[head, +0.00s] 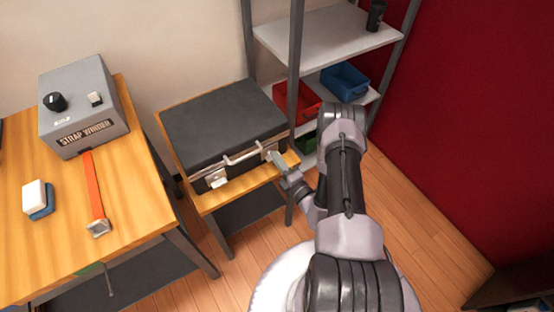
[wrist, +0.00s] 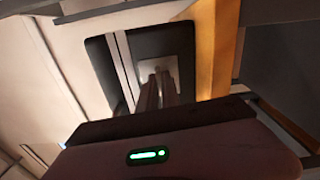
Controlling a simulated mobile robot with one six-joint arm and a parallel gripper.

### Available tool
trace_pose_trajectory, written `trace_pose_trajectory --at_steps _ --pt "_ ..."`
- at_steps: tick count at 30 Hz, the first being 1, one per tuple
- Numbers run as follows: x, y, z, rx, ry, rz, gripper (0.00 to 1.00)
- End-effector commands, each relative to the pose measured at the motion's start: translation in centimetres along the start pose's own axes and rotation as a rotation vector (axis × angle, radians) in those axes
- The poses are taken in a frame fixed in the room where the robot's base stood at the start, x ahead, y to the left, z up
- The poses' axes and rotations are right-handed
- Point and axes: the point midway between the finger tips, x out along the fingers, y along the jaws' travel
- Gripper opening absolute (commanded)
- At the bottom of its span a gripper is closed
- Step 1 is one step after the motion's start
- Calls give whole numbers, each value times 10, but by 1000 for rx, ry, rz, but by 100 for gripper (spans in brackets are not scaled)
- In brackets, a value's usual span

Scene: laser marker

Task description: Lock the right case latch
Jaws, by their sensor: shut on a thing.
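A dark grey case (head: 220,122) lies closed on a small wooden table (head: 238,192). A pale metal strip and a handle run along its front. The left case latch (head: 217,180) is a metal plate on the front face. The right case latch (head: 271,151) is at the front right, partly hidden by my gripper (head: 277,158). In the wrist view, the latch plate (wrist: 174,66) shows behind my gripper's fingers (wrist: 160,88). The fingers are close together at the latch and shut on it. Their exact hold on the latch is hard to see.
A strap winder (head: 83,105) stands on the wooden desk at left, with an orange strap (head: 93,185) and a white-and-blue block (head: 36,198). A shelf (head: 325,38) with red (head: 297,101) and blue (head: 345,82) bins stands close behind the case's right side.

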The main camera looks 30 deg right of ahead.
Motion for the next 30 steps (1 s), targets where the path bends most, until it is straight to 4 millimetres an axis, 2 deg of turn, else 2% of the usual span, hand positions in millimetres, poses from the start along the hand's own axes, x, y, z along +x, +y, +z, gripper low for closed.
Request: trace_pose_trajectory --at_steps 9,23,24,27,30 --pt "2 1 1 83 0 5 0" --pt "2 2 1 94 0 6 0" --pt "2 2 1 94 0 6 9" --pt "2 1 1 94 0 5 29" --pt "1 1 1 94 0 4 29"
